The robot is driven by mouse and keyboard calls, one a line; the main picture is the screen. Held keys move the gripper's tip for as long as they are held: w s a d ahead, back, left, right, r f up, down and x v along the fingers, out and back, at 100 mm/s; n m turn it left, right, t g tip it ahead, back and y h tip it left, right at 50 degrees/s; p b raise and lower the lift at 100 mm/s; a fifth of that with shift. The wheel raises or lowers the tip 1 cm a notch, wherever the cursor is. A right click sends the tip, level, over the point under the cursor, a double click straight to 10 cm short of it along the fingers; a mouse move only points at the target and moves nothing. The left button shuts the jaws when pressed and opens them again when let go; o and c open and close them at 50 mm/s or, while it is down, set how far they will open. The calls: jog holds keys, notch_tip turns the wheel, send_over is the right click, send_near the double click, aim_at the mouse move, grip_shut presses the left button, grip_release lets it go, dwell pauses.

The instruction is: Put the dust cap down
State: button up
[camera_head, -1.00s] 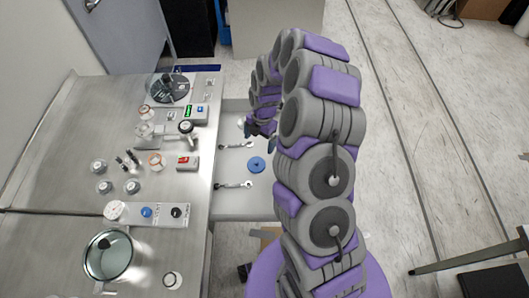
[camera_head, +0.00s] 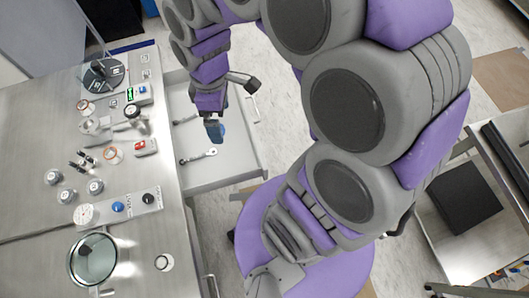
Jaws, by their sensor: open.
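The dust cap, a blue round disc (camera_head: 218,134), shows only in part in the open drawer, right by my fingertips. My gripper (camera_head: 212,121) points down at it from above and hides most of it. The jaws are open. I cannot tell whether the fingers touch the cap or sit just above it.
The pulled-out drawer (camera_head: 235,165) holds wrenches, one near the cap (camera_head: 198,157). The steel bench (camera_head: 30,130) left of it bears jars, a valve fitting, a control strip and a round glass-lidded chamber (camera_head: 93,259). A cart (camera_head: 490,235) stands at the right.

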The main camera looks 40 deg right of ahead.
jog(key=s+d+r+m, duration=0.1)
jog(key=s+r+m, duration=0.1)
jog(key=s+m, duration=0.3)
jog(key=s+r+m, duration=0.1)
jog(key=s+m, duration=0.4)
jog(key=s, duration=0.6)
jog(key=shift+d+r+m+h, duration=0.3)
jog(key=shift+d+r+h, duration=0.05)
jog(key=shift+d+h, duration=0.05)
